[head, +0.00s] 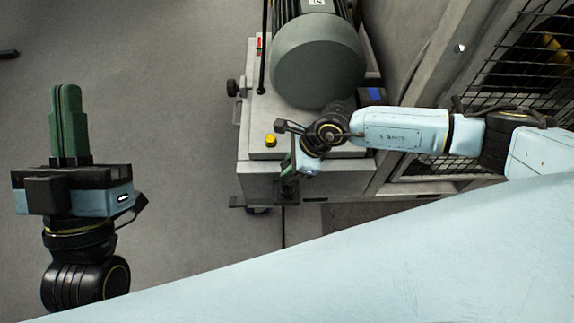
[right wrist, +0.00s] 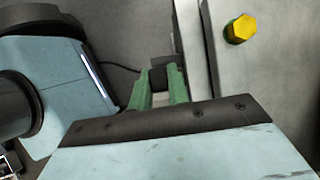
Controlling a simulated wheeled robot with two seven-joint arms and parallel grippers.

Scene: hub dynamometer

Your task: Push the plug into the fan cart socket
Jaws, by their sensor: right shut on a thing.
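The fan cart (head: 255,180) is a pale grey box under a big dark grey rounded motor housing (head: 318,62), at the upper middle of the head view. My right gripper (head: 287,168) is at the cart's front left corner. In the right wrist view its green fingers (right wrist: 159,88) are shut on a small black plug (right wrist: 159,76). A dark square block (head: 286,190), perhaps the socket, sits low on the cart's front just below the gripper. Whether the plug touches it cannot be told. My left gripper (head: 68,122) is shut and empty, far left over the floor.
A yellow knob (head: 270,140) stands on the cart top, and it also shows in the right wrist view (right wrist: 240,29). A black cable (right wrist: 118,67) runs left of the plug. A mesh-fronted frame (head: 500,75) stands at the right.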

